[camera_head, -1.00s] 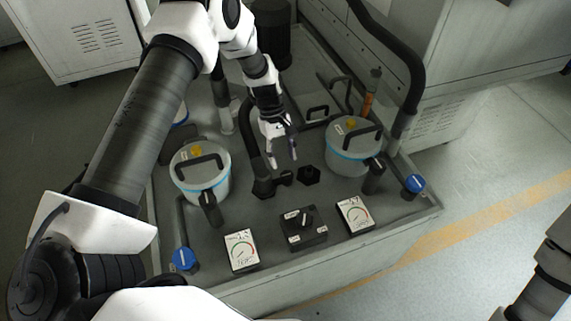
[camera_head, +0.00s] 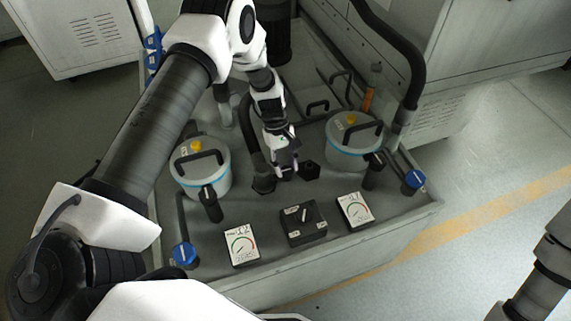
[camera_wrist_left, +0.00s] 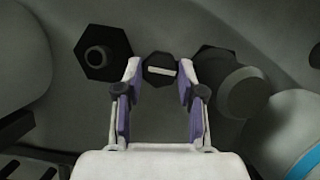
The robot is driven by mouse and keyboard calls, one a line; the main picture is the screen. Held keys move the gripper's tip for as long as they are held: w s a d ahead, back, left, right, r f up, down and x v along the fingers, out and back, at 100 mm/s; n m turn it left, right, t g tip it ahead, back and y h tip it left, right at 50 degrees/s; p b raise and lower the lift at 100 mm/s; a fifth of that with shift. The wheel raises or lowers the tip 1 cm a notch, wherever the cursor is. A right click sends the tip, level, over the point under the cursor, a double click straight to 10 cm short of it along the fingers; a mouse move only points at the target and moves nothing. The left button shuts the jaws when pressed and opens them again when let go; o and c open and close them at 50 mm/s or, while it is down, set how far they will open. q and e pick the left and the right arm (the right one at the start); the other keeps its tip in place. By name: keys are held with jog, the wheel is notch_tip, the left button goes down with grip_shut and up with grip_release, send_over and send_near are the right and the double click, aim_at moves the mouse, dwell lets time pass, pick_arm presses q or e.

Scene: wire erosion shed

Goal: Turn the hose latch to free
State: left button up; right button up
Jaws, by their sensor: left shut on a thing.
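The hose latch (camera_wrist_left: 161,69) is a small dark knob with a white bar on its face, seen in the left wrist view. It sits between two black hexagonal fittings. The one on the left (camera_wrist_left: 102,53) has a bare stub, and the one on the right carries a thick dark hose end (camera_wrist_left: 241,92). In the head view my left gripper (camera_head: 285,172) points down at the deck and hides the latch. My right gripper is not in view.
Two lidded pots, left (camera_head: 201,172) and right (camera_head: 354,142), flank the gripper. In front are two dial gauges (camera_head: 241,246) (camera_head: 355,211) and a black switch box (camera_head: 303,224). Blue-topped valves (camera_head: 184,255) (camera_head: 413,180) stand near the bench corners. A thick black hose rises behind.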

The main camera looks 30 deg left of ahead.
pick_arm(q)
jog(key=shift+f+m, duration=0.1)
jog(key=shift+m, duration=0.2)
jog(key=m+g+y+b, duration=0.1)
jog(key=m, duration=0.2)
jog(key=shift+w+d+m, duration=0.1)
jog(key=shift+w+m, duration=0.05)
jog(key=shift+m, duration=0.15)
jog(key=m, duration=0.2)
jog(key=m+g+y+b, duration=0.1)
jog(key=m, duration=0.1)
jog(key=shift+d+m+y, duration=0.15)
jog(key=shift+m+y, duration=0.15)
jog(key=m+y, duration=0.1)
jog(key=m, duration=0.3)
jog(key=shift+d+y, duration=0.2)
jog(key=shift+y, duration=0.2)
jog(key=m, duration=0.2)
jog(key=m+y, duration=0.1)
jog(key=m, duration=0.1)
jog(key=shift+d+m+y+p, duration=0.1)
jog(key=shift+m+y+p, duration=0.2)
jog(key=shift+t, duration=0.3)
jog(key=o, duration=0.9)
